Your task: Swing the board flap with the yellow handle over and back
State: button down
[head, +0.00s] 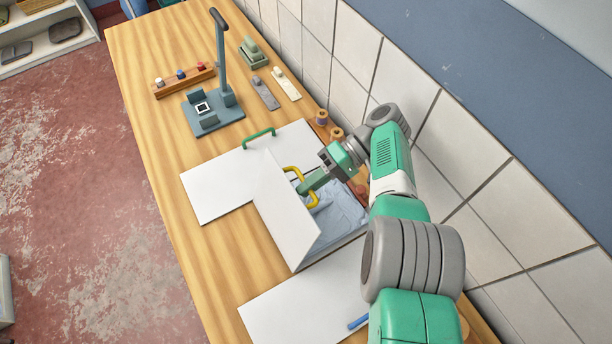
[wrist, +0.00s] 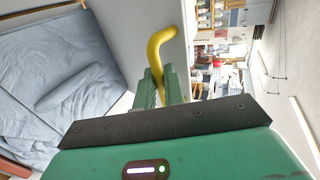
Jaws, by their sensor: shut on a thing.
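The white board flap with the yellow handle (head: 279,214) stands raised, tilted up from the board. Its yellow handle (head: 291,170) is a bent bar on the flap's inner side. My gripper (head: 306,187) is shut on the yellow handle, reaching in from the right. In the wrist view the yellow handle (wrist: 162,42) rises from between my green fingers (wrist: 158,88). A crumpled blue-grey cloth (head: 341,214) lies on the board beside the flap; it also shows in the wrist view (wrist: 58,85). My gripper hides part of the handle and cloth.
A flat flap with a green handle (head: 258,139) lies toward the back left, and another with a blue handle (head: 358,322) at the front. A grey-blue stand (head: 226,98) and small items are further back. A tiled wall (head: 455,150) borders the right side.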

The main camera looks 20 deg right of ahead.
jog(key=shift+s+f, duration=0.2)
jog(key=shift+f, duration=0.1)
jog(key=c, duration=1.8)
grip_release()
jog(key=shift+s, duration=0.1)
jog(key=o, duration=0.3)
jog(key=shift+s+a+f, duration=0.15)
jog(key=shift+s, duration=0.05)
jog(key=shift+w+r, duration=0.15)
jog(key=shift+r, duration=0.05)
jog(key=shift+w+r, duration=0.1)
jog(key=shift+w, duration=0.05)
